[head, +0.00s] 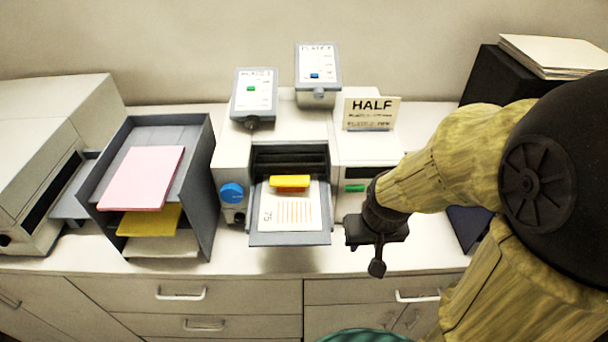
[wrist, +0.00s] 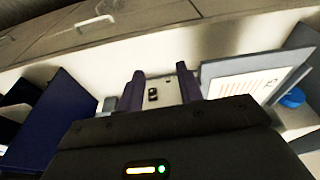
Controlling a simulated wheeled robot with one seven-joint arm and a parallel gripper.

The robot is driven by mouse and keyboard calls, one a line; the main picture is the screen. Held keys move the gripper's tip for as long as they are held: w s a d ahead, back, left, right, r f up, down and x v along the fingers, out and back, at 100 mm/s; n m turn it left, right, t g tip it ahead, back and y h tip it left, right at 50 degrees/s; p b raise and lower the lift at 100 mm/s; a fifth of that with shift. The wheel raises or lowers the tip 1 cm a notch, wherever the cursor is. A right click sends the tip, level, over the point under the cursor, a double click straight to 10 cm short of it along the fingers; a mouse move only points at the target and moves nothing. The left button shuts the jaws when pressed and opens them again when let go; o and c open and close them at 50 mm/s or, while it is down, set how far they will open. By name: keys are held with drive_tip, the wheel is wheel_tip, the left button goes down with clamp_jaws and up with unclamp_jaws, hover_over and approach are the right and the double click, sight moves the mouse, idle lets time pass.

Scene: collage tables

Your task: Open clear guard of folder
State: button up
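The folder (head: 232,160), a pale desktop machine, stands mid-counter. Its dark roller opening (head: 290,158) faces front, with a yellow and orange piece (head: 290,183) below it. A clear guard cannot be made out for certain. A grey tray (head: 290,239) sticks out in front, holding a sheet marked 75 (head: 280,208). The tray also shows at the right of the wrist view (wrist: 222,70). My gripper (head: 377,262) hangs right of the tray, apart from it, pointing down. In the wrist view its two fingers (wrist: 163,88) are spread, with a pale surface and small black part showing between them.
A blue knob (head: 232,193) is on the machine's left front. Two control boxes (head: 254,92) (head: 318,66) and a HALF sign (head: 371,112) stand on top. A grey paper rack (head: 200,190) is at left, a dark blue object (head: 468,228) at right.

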sight(289, 182)
drive_tip(key=o, duration=0.5)
drive_tip(key=shift+w, duration=0.15)
drive_tip(key=o, duration=0.9)
drive_tip(key=w+a+b, duration=0.1)
drive_tip(key=w+r+b, duration=0.1)
drive_tip(key=w, duration=0.1)
drive_tip(key=w+a+b, duration=0.1)
drive_tip(key=shift+w+a+r, duration=0.25)
drive_tip(key=shift+w+a, duration=0.05)
drive_tip(key=shift+w, duration=0.05)
drive_tip(key=w+a+r+t+b, duration=0.1)
drive_tip(key=w+a+r+b, duration=0.2)
drive_tip(key=a+r, duration=0.3)
drive_tip(key=w+a+r+b, duration=0.3)
drive_tip(key=a+r+b, duration=0.3)
drive_tip(key=r, duration=0.4)
drive_tip(key=shift+w+a+t, duration=0.2)
drive_tip(key=shift+a+t, duration=0.2)
drive_tip(key=shift+a, duration=0.05)
drive_tip(key=p+x, duration=0.1)
drive_tip(key=x, duration=1.6)
drive_tip(key=shift+w+d+f, duration=0.1)
drive_tip(key=shift+w+f, duration=0.05)
drive_tip(key=shift+f, duration=0.05)
